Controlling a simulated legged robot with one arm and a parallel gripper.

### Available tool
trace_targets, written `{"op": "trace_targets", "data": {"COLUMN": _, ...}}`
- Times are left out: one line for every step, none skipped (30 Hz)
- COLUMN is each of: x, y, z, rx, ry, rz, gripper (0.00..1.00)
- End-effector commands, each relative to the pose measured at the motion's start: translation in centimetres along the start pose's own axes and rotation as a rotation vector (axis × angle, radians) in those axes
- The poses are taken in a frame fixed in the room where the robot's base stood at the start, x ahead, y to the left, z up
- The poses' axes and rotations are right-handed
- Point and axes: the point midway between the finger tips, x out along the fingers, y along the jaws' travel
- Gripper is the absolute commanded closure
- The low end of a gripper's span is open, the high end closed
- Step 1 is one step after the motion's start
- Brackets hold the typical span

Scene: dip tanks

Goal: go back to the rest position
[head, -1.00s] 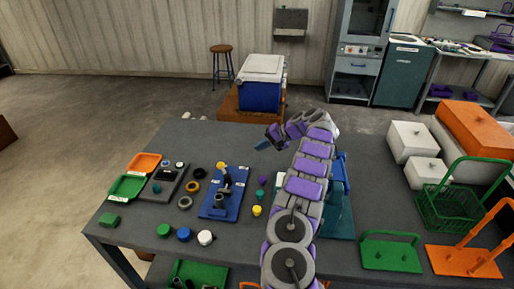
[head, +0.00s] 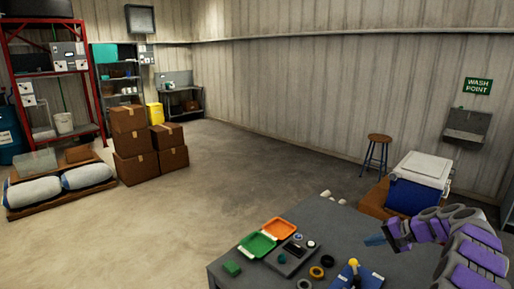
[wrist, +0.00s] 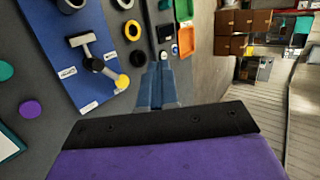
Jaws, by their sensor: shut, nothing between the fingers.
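My gripper (head: 375,240) shows at the lower right of the head view, at the end of my purple and grey arm, raised over the far side of the grey table (head: 232,260). In the wrist view my gripper (wrist: 161,68) points away from the camera, its blue fingers together with nothing between them. It is apart from the things on the table. A blue board (wrist: 75,50) with a grey fixture and a yellow knob (wrist: 122,82) lies left of the fingers in the wrist view.
A green tray (head: 257,244) and an orange tray (head: 279,229) lie on the table. A blue cooler with a white lid (head: 424,168) stands beyond it, near a stool (head: 379,140). Stacked boxes (head: 130,118) and a red rack (head: 52,30) stand far left. Open floor lies between.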

Motion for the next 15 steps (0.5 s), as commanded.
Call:
{"op": "trace_targets", "data": {"x": 0.6, "y": -1.8, "z": 1.8, "rx": -0.014, "ry": -0.03, "rz": 0.009, "gripper": 1.0}}
{"op": "trace_targets", "data": {"x": 0.8, "y": -2.7, "z": 2.7, "rx": -0.022, "ry": -0.043, "rz": 0.017, "gripper": 1.0}}
{"op": "trace_targets", "data": {"x": 1.0, "y": -3.8, "z": 4.0, "rx": -0.032, "ry": -0.059, "rz": 0.027, "gripper": 1.0}}
{"op": "trace_targets", "data": {"x": 1.3, "y": -4.4, "z": 5.0, "rx": -0.038, "ry": -0.076, "rz": 0.037, "gripper": 1.0}}
{"op": "trace_targets", "data": {"x": 1.5, "y": -5.1, "z": 6.1, "rx": -0.046, "ry": -0.09, "rz": 0.047, "gripper": 1.0}}
{"op": "trace_targets", "data": {"x": 1.7, "y": -6.0, "z": 7.5, "rx": -0.059, "ry": -0.105, "rz": 0.06, "gripper": 1.0}}
{"op": "trace_targets", "data": {"x": 1.9, "y": -6.5, "z": 8.6, "rx": -0.067, "ry": -0.12, "rz": 0.073, "gripper": 1.0}}
{"op": "trace_targets", "data": {"x": 2.2, "y": -7.1, "z": 9.8, "rx": -0.076, "ry": -0.135, "rz": 0.084, "gripper": 1.0}}
{"op": "trace_targets", "data": {"x": 2.3, "y": -7.9, "z": 11.3, "rx": -0.091, "ry": -0.15, "rz": 0.102, "gripper": 1.0}}
{"op": "trace_targets", "data": {"x": 2.5, "y": -8.3, "z": 12.4, "rx": -0.099, "ry": -0.164, "rz": 0.114, "gripper": 1.0}}
{"op": "trace_targets", "data": {"x": 2.6, "y": -8.7, "z": 13.7, "rx": -0.108, "ry": -0.178, "rz": 0.128, "gripper": 1.0}}
{"op": "trace_targets", "data": {"x": 2.6, "y": -9.3, "z": 15.2, "rx": -0.124, "ry": -0.193, "rz": 0.146, "gripper": 1.0}}
{"op": "trace_targets", "data": {"x": 2.8, "y": -9.6, "z": 16.5, "rx": -0.134, "ry": -0.206, "rz": 0.162, "gripper": 1.0}}
{"op": "trace_targets", "data": {"x": 2.8, "y": -9.8, "z": 17.7, "rx": -0.144, "ry": -0.219, "rz": 0.178, "gripper": 1.0}}
{"op": "trace_targets", "data": {"x": 2.8, "y": -10.2, "z": 19.4, "rx": -0.16, "ry": -0.233, "rz": 0.199, "gripper": 1.0}}
